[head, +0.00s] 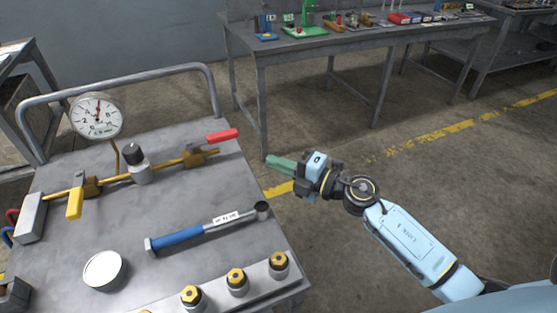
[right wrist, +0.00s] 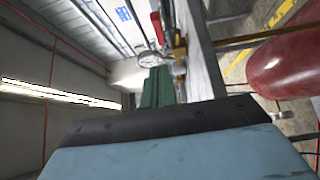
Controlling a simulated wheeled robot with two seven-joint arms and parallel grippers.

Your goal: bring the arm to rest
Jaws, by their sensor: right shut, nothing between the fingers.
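My right arm comes in from the lower right in the head view. Its gripper (head: 278,163) has green fingers, which are shut with nothing between them. It is just off the right edge of the grey metal cart (head: 215,185), pointing left, and appears apart from it. In the right wrist view the shut green fingers (right wrist: 158,88) point away from the camera, with the gauge and the red lever beyond them. My left gripper is not in view.
The cart bears a pressure gauge (head: 96,115), a brass pipe line with a yellow lever (head: 75,203) and a red lever (head: 222,136), a blue-handled wrench (head: 180,236), a round white-topped tin (head: 103,269) and capped fittings (head: 236,280). A workbench (head: 340,42) stands behind. Floor right of the cart is open.

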